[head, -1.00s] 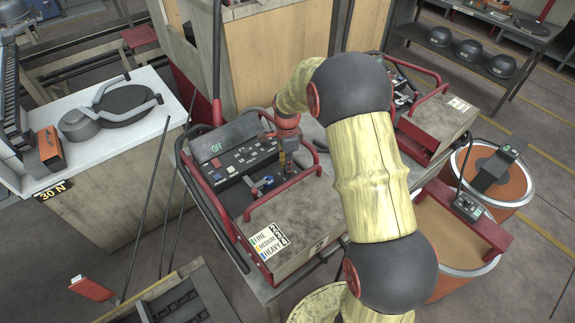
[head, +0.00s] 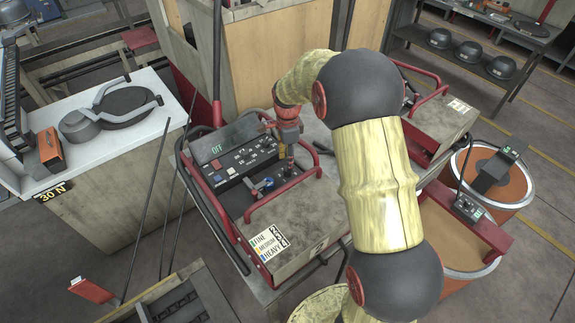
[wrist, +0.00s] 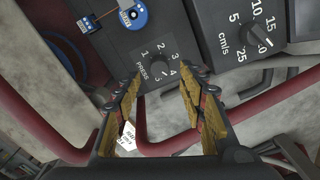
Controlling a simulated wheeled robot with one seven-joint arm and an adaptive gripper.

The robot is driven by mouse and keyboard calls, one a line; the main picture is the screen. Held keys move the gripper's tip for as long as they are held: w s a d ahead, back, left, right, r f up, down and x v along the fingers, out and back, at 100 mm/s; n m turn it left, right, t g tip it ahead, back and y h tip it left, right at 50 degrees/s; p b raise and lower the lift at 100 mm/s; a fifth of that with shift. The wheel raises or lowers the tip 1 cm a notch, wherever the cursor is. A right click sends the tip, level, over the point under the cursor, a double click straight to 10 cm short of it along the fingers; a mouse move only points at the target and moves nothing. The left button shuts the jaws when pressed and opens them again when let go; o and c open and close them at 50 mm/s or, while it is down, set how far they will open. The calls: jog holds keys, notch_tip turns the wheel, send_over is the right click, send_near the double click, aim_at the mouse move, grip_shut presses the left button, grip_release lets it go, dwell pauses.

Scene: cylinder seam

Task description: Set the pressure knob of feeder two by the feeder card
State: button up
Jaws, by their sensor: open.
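The grey feeder unit (head: 312,225) with a red tube frame stands in the middle of the head view. Its panel (head: 238,158) has a display reading OFF. A white feeder card (head: 268,243) on its front lists FINE, MEDIUM and HEAVY; the digits beside them are hard to read. In the wrist view the dark PRESS knob (wrist: 160,66) sits in a ring of numbers starting at 1; its exact setting is unclear. My gripper (wrist: 163,80) is open, its yellow-padded fingers on either side below the knob, apparently apart from it. In the head view my gripper (head: 289,150) is over the panel's right end.
A second dial (wrist: 258,36) marked cm/s is right of the PRESS knob. A blue round part (wrist: 131,14) is up left. Red tubes (wrist: 190,138) run close below the fingers. A similar unit (head: 440,120) stands behind my arm; orange drums (head: 480,180) are at the right.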

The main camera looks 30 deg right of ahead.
notch_tip(320, 180, up, 8)
jog(key=shift+f, duration=0.15)
dwell(0.6)
